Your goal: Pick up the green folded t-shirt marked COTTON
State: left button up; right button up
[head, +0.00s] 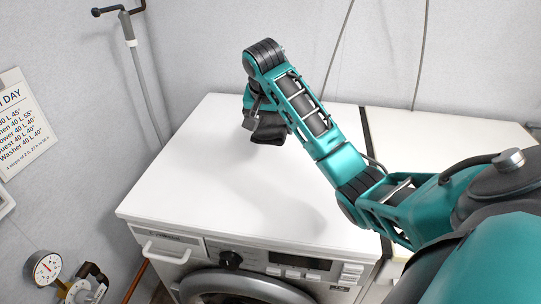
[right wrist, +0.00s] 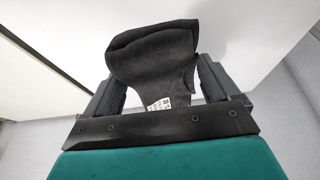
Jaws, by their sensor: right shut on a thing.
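My right gripper (head: 257,112) is above the white top of the washing machine, toward its back. It is shut on a dark, nearly black folded cloth (head: 269,129). In the right wrist view the cloth (right wrist: 153,50) sits between the two fingers of the gripper (right wrist: 160,85), bunched and folded over at its far end. A small white label (right wrist: 160,103) shows on it, too small to read. No green t-shirt shows in either view, and the word COTTON cannot be made out. My left gripper is not in view.
The washing machine's top (head: 190,170) is otherwise bare. A second white surface (head: 440,135) lies to the right past a dark gap. Walls stand behind and at left, with a pipe (head: 143,75), a printed sheet (head: 22,125) and a gauge (head: 46,268).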

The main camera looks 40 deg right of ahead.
notch_tip(320, 180, down, 6)
jog(key=shift+d+r, duration=0.1)
jog(key=shift+r, duration=0.1)
jog(key=shift+f, duration=2.25)
jog(key=shift+f, duration=0.1)
jog(key=o, duration=0.9)
jog(key=shift+c, duration=0.2)
